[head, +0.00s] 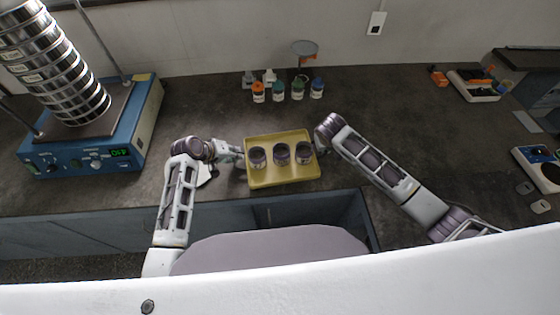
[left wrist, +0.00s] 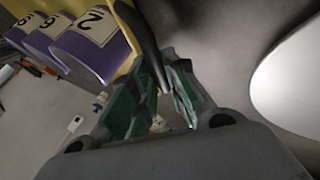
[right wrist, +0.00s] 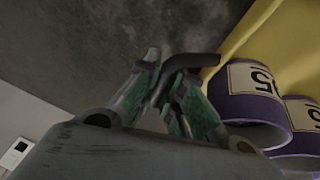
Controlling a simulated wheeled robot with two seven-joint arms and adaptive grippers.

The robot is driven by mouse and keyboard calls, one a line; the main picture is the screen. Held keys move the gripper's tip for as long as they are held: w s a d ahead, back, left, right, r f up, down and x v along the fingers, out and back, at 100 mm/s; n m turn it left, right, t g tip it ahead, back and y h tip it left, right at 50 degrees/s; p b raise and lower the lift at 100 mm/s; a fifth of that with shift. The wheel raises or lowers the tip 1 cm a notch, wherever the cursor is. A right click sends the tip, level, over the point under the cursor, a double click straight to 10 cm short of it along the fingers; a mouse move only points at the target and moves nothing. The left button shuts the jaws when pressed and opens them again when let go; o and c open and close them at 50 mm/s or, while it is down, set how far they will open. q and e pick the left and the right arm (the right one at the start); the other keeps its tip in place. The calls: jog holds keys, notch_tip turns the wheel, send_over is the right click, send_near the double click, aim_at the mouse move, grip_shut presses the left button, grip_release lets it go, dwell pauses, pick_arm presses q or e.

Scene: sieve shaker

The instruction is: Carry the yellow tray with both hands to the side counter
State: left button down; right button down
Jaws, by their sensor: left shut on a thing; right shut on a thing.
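The yellow tray (head: 285,180) is over the dark counter in front of me, with three purple-banded cups (head: 281,153) in a row in it. The cups stand upright, and their number labels show in both wrist views. My left gripper (head: 239,153) is at the tray's left end, shut on its dark handle (left wrist: 143,38). My right gripper (head: 319,146) is at the right end, shut on the other dark handle (right wrist: 190,61). The head view does not show clearly whether the tray touches the counter.
A blue sieve shaker (head: 98,145) with a stack of metal sieves (head: 55,65) stands at the left. Several small bottles (head: 279,91) and a balance-like stand (head: 304,50) are behind the tray. Trays and devices (head: 474,88) lie at the far right. The counter right of the tray looks fairly clear.

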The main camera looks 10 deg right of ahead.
pick_arm(q)
jog(key=shift+a+f, duration=0.2)
jog(key=shift+a, duration=0.05)
pick_arm(e)
jog(key=shift+w+d+f, duration=0.1)
jog(key=shift+d, duration=0.2)
pick_arm(q)
jog(key=c, duration=1.8)
grip_release()
jog(key=shift+c, duration=0.2)
pick_arm(e)
jog(key=c, duration=2)
grip_release()
pick_arm(q)
jog(key=o, duration=0.4)
pick_arm(e)
jog(key=o, duration=0.5)
jog(key=shift+a, duration=0.1)
jog(key=shift+c, duration=0.2)
pick_arm(q)
jog(key=shift+d, duration=0.15)
pick_arm(e)
jog(key=shift+a, duration=0.1)
pick_arm(q)
jog(key=shift+r, duration=0.1)
jog(key=shift+v, duration=5.95)
pick_arm(e)
jog(key=shift+a, duration=0.1)
jog(key=v, duration=1.2)
